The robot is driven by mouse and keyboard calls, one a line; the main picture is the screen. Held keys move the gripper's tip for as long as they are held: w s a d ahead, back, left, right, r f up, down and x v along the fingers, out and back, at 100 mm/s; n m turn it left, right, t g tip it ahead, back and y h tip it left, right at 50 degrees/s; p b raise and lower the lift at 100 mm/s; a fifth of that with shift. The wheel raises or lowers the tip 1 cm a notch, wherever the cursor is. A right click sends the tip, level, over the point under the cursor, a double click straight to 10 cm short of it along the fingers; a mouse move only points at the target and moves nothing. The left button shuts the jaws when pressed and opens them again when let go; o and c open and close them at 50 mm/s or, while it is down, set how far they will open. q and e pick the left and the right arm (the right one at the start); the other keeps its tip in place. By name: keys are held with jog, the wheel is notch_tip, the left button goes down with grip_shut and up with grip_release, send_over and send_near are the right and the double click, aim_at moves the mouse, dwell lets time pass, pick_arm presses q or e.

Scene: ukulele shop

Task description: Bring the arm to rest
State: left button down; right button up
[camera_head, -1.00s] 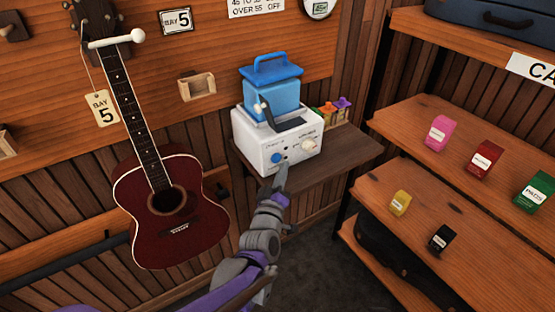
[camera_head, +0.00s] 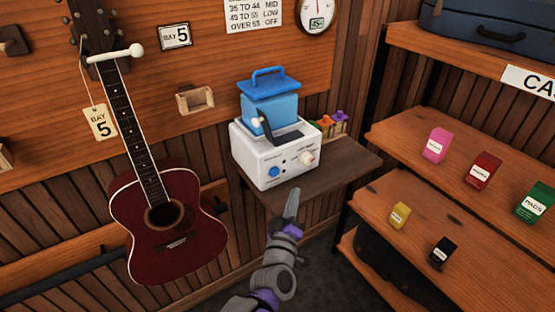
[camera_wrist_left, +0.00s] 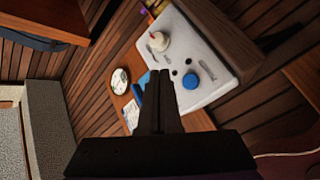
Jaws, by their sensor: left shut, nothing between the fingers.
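My left gripper (camera_head: 291,204) is shut and empty in the head view. It points up just in front of the small wooden shelf, below and apart from the white machine (camera_head: 262,172). In the left wrist view its closed fingers (camera_wrist_left: 160,78) point toward the machine's front panel (camera_wrist_left: 205,75), which has a blue knob (camera_wrist_left: 193,81) and a white knob. A blue container with a handle (camera_head: 270,95) sits on top of the machine in the head view. My right gripper is not in view.
A dark red guitar (camera_head: 165,215) hangs on the wall at left. The small shelf (camera_head: 340,165) carries the machine and some small colourful items. At right, wooden shelves (camera_head: 420,185) hold several small coloured boxes. A black case (camera_head: 385,262) is underneath.

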pick_arm(q)
jog(key=s+a+f+m+g+y+p, duration=0.1)
jog(key=s+a+m+g+p, duration=0.3)
jog(key=s+a, duration=0.5)
jog(key=s+a+f+m+g+y+p, duration=0.1)
jog(key=s+a+f+m+g+p, duration=0.2)
jog(key=s+a+g, duration=0.5)
jog(key=s+p, duration=0.1)
jog(key=s, duration=0.6)
jog(key=shift+s+a+m+g+y+p, duration=0.2)
jog(key=shift+a+m+g+y+p, duration=0.1)
jog(key=shift+a+m+y+p, duration=0.1)
